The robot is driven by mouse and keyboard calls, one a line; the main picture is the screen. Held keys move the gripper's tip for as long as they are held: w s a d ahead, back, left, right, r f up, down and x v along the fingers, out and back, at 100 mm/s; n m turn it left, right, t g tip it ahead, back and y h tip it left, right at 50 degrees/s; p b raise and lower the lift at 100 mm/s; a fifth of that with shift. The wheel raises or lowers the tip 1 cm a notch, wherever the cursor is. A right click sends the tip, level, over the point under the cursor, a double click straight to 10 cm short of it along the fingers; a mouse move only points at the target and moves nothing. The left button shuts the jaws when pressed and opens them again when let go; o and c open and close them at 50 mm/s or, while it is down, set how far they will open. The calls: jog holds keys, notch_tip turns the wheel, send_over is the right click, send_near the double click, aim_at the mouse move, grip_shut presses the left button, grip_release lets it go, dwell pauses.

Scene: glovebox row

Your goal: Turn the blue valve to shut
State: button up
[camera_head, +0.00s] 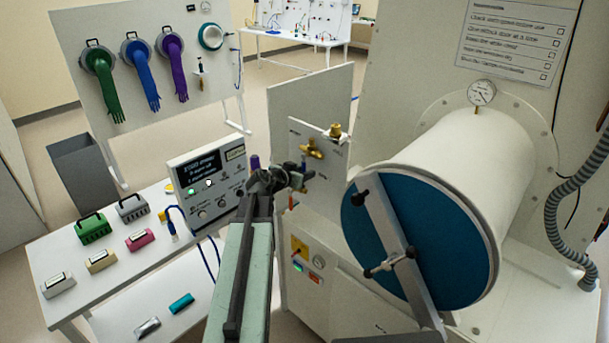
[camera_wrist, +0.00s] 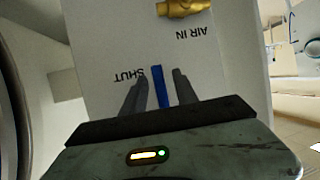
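The blue valve's handle (camera_wrist: 158,87) shows in the wrist view as a narrow upright blue bar in front of a white panel. The panel's lettering appears upside down, with "SHUT" just left of the handle. My gripper (camera_wrist: 159,85) has one finger on each side of the handle, with a thin gap showing on both sides, so it looks open around it. Whether the fingers touch it lower down is hidden. In the head view my gripper (camera_head: 291,177) is at the white valve panel (camera_head: 331,185), and the arm hides most of the blue valve.
A brass valve (camera_head: 312,149) and brass fitting (camera_head: 336,131) sit above my gripper. A large blue-doored cylinder (camera_head: 424,235) stands close on the right. A control box (camera_head: 212,185) is on the left table, with several coloured blocks. A grey bin (camera_head: 84,165) stands behind it.

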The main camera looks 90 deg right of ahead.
jog(key=p+v, duration=0.3)
jog(key=v, duration=0.5)
jog(key=shift+s, duration=0.1)
dwell(0.3)
